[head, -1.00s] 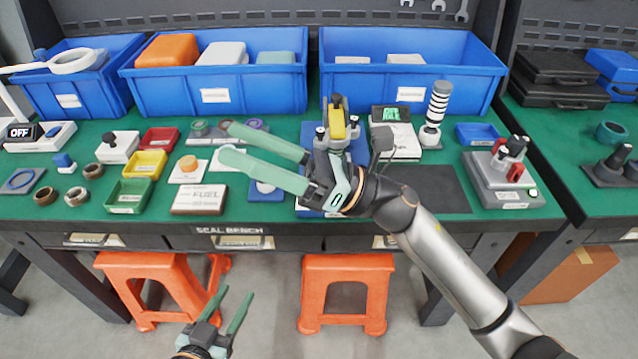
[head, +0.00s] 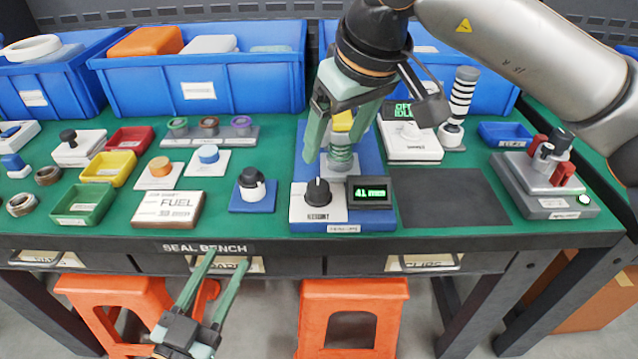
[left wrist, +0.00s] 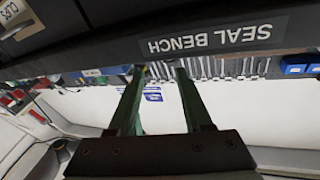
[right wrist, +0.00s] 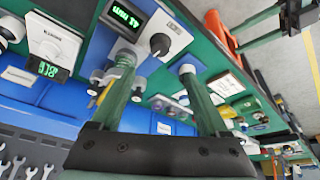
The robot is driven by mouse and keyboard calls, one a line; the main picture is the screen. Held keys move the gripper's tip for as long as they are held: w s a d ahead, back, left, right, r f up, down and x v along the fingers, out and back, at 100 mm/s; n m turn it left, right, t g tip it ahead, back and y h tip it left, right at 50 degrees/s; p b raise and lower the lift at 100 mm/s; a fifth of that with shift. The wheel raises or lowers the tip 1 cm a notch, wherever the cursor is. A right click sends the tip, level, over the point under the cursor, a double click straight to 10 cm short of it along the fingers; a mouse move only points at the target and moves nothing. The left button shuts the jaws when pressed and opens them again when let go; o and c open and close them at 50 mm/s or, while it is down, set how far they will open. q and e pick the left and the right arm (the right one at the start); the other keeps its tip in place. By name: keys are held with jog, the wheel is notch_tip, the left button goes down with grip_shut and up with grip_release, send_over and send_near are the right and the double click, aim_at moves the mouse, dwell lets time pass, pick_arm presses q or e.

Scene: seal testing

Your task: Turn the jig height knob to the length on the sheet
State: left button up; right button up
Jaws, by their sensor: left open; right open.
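The jig (head: 378,160) is a blue block at the bench's middle. Its black height knob (head: 318,192) sits on a white plate beside a display (head: 370,193) reading 41 mm. The knob (right wrist: 159,44) and display (right wrist: 122,20) also show in the right wrist view. My left gripper (head: 227,260) is open and empty, low in front of the bench edge.
A blue base with a black-and-white knob (head: 252,190) stands left of the jig. A white device (head: 410,145) with a green display is behind right. A dark mat (head: 450,200) lies bare at right. Blue bins (head: 205,75) line the back.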

aim_at(318, 185)
jog(key=b+x, duration=0.2)
jog(key=x, duration=0.9)
jog(key=shift+f, duration=0.25)
pick_arm(q)
jog(key=s+r+m+t+h, duration=0.2)
jog(key=r+h, duration=0.1)
jog(key=r, duration=0.3)
jog(key=s+d+r+m+t+h, duration=0.1)
jog(key=s+r+m+t+h, duration=0.1)
jog(key=r, duration=0.5)
jog(key=shift+s+d+m+h, duration=0.15)
jog(key=shift+s+m+h, duration=0.65)
jog(key=shift+h, duration=0.2)
pick_arm(e)
jog(key=shift+w+f, duration=0.2)
jog(key=shift+f, duration=0.15)
pick_arm(q)
jog(key=shift+w, duration=0.1)
pick_arm(e)
grip_shut()
